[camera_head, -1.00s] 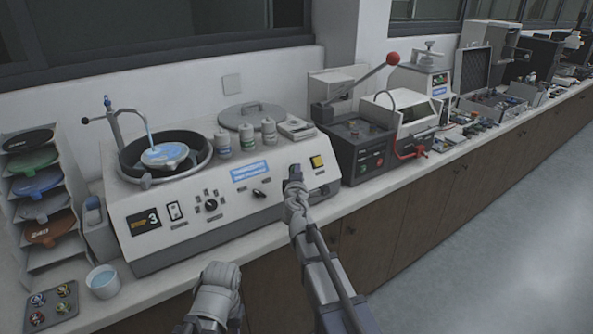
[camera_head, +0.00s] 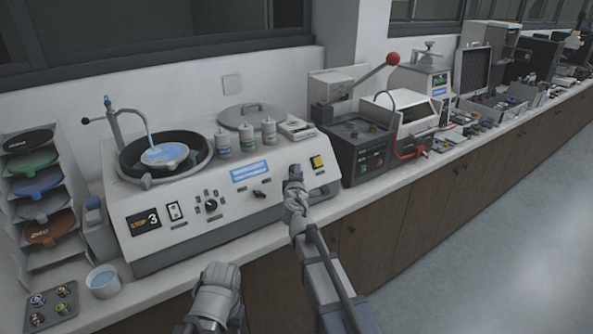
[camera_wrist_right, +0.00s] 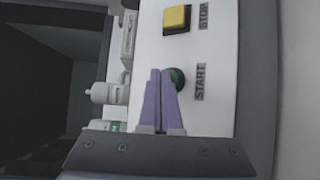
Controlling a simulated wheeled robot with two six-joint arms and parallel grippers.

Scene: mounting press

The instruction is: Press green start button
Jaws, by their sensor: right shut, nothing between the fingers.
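The green start button (camera_wrist_right: 177,78) shows in the right wrist view beside the word START on the white machine panel. My right gripper (camera_wrist_right: 160,72) is shut and empty, with its purple fingertips at the left edge of the button, overlapping part of it. I cannot tell whether they touch it. In the head view my right gripper (camera_head: 295,172) is in front of the sloped panel of the polishing machine (camera_head: 200,235), and the green button is hidden behind it.
A yellow stop button (camera_head: 317,162) sits right of the gripper; it also shows in the right wrist view (camera_wrist_right: 177,18). A black knob (camera_head: 259,194) is to the left. A dark press (camera_head: 360,160) with a red-balled lever stands to the right. The floor in front is clear.

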